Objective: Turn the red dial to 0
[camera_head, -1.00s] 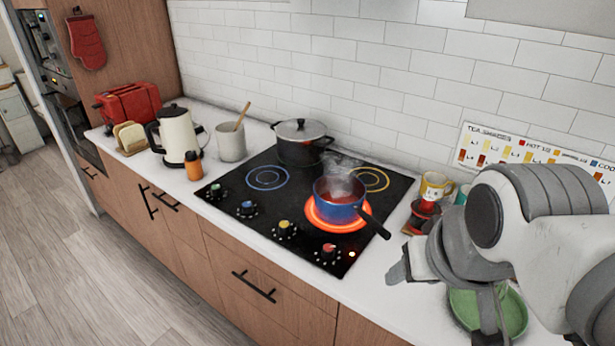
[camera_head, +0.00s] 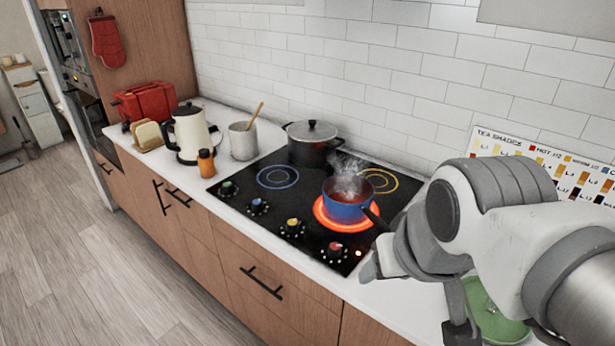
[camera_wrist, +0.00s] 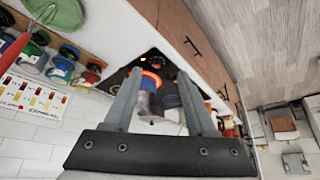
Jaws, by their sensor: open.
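The red dial (camera_head: 335,248) is the nearest of several coloured dials along the front of the black cooktop (camera_head: 300,205). Its exact setting is too small to read. The burner ring (camera_head: 322,220) under the blue saucepan (camera_head: 346,210) glows orange-red, and the pan steams. A small orange light (camera_head: 358,253) shines beside the red dial. My gripper (camera_head: 415,297) is open and empty, to the right of the cooktop over the counter. In the wrist view, my gripper (camera_wrist: 159,75) has its fingers apart, with the glowing ring (camera_wrist: 152,79) beyond them.
The saucepan's dark handle (camera_head: 375,217) points toward my arm. A green plate (camera_head: 495,315) lies on the counter under my arm. A dark pot (camera_head: 312,148) stands at the back of the cooktop. A kettle (camera_head: 190,135) and orange bottle (camera_head: 206,165) stand left.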

